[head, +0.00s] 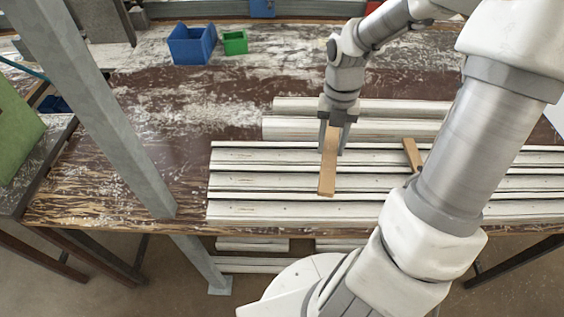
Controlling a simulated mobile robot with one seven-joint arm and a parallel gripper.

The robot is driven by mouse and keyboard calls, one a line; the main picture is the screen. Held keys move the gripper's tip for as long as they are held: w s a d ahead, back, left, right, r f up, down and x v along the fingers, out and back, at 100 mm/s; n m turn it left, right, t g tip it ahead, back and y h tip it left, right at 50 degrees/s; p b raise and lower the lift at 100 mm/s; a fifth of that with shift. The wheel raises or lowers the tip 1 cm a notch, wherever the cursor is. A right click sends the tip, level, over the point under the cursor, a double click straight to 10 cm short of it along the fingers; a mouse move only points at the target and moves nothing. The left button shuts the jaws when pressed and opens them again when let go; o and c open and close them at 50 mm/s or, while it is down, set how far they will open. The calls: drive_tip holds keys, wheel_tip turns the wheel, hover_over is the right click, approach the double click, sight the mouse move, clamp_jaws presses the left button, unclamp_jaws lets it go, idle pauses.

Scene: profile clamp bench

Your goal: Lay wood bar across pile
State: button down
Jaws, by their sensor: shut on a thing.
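My gripper (334,138) points down over the left part of the pile and is shut on a wood bar (328,172). The bar is flat and light brown, and its near end reaches toward the front of the pile. The pile (240,182) is a row of long white profiles with dark gaps between them, running left to right on the bench. I cannot tell whether the held bar touches the profiles. A second wood bar (411,153) lies on the pile to the right, partly hidden behind my arm.
The worn brown bench (150,160) has free room left of the pile. A blue bin (191,45) and a small green bin (235,42) stand at the back. A grey post (105,110) rises at the left front. More profiles (252,244) lie below the bench.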

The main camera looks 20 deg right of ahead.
drive_tip(key=shift+a+r+n, duration=0.1)
drive_tip(key=shift+r+n, duration=0.15)
drive_tip(key=shift+n, duration=0.55)
drive_tip(key=w+a+f, duration=0.2)
drive_tip(key=a, duration=0.1)
drive_tip(key=w+a+f+b, duration=0.1)
drive_tip(key=w+a+f, duration=0.1)
drive_tip(key=a, duration=0.1)
drive_tip(key=w+a+f+b, duration=0.1)
drive_tip(key=w+a+f, duration=0.1)
drive_tip(key=a+f, duration=0.1)
drive_tip(key=shift+a, duration=0.3)
drive_tip(key=shift+w+f+b, duration=0.1)
drive_tip(key=shift+f+b, duration=0.45)
drive_tip(key=shift+f, duration=1.45)
drive_tip(key=shift+f, duration=0.2)
drive_tip(key=shift+c, duration=2.2)
unclamp_jaws()
drive_tip(key=shift+r, duration=0.1)
wheel_tip(320, 180, up, 12)
drive_tip(key=w+p, duration=0.1)
drive_tip(key=p, duration=0.1)
drive_tip(key=shift+w+d, duration=0.15)
drive_tip(key=shift+w, duration=0.05)
